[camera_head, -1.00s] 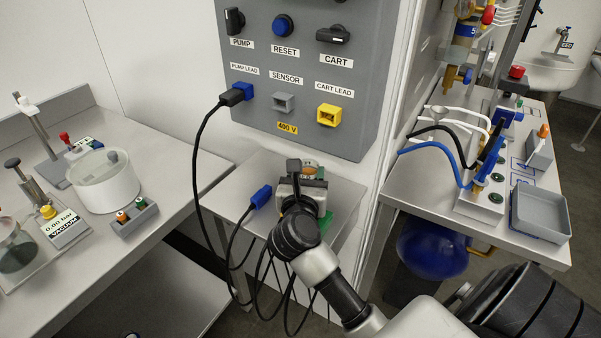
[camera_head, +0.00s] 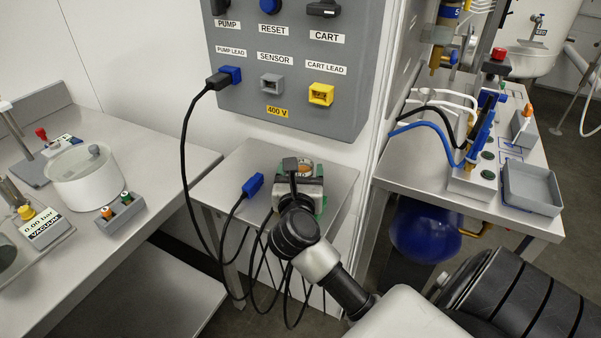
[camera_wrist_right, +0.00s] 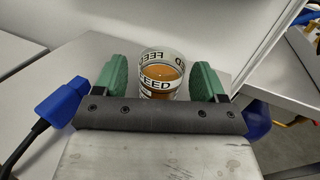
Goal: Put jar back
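The jar (camera_wrist_right: 161,75) is clear, carries FEED labels and holds orange-brown liquid. In the right wrist view it stands upright between the green fingers of my right gripper (camera_wrist_right: 163,82). In the head view my right gripper (camera_head: 301,187) is over the small grey side table (camera_head: 235,175), with the jar's orange contents (camera_head: 303,169) just showing. I cannot tell whether the jar rests on the table. My left gripper is not in view.
A blue plug (camera_head: 253,185) with a black cable lies on the side table, left of my right gripper. Cables hang in front of it. The grey control panel (camera_head: 290,70) is above and behind. Benches with equipment stand left (camera_head: 150,160) and right (camera_head: 400,170).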

